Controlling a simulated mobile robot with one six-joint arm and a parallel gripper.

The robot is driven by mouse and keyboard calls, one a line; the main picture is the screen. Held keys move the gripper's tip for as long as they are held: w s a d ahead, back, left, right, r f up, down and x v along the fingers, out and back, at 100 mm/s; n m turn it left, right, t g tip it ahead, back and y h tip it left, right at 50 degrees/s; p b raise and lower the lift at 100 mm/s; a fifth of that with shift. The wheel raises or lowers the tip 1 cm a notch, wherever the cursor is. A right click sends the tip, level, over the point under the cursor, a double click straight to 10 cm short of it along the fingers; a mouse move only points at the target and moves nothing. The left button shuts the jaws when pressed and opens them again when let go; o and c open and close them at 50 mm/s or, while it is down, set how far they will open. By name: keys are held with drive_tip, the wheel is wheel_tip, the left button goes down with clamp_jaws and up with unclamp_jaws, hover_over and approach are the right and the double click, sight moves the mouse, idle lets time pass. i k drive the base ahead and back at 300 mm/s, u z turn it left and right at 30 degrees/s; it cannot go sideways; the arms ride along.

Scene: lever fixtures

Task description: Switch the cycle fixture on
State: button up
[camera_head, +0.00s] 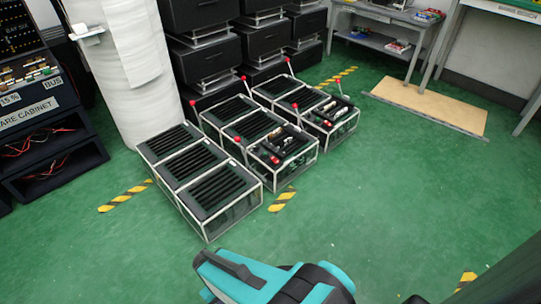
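Several low fixtures with white frames, black slatted tops and thin levers with red ball ends stand in rows on the green floor. One front fixture (283,148) has small items on its top and a lever with a red ball (237,139). Another such fixture (331,117) stands behind it to the right, with a red ball (295,106). More red-ended levers rise at the back of the rows. I cannot read any label, so I cannot tell which is the cycle fixture. A teal and black part of my arm shows at the bottom, apart from the fixtures; my gripper's fingers are not visible.
A large white roll (125,70) stands left of the fixtures, beside a dark cabinet (45,125). Black stacked bins (205,50) stand behind. A flat wooden board (425,108) lies near the tables at right. Green floor (410,190) is clear at right and in front.

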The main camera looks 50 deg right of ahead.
sight(275, 161)
drive_tip(key=i, duration=0.85)
drive_tip(key=z, duration=0.05)
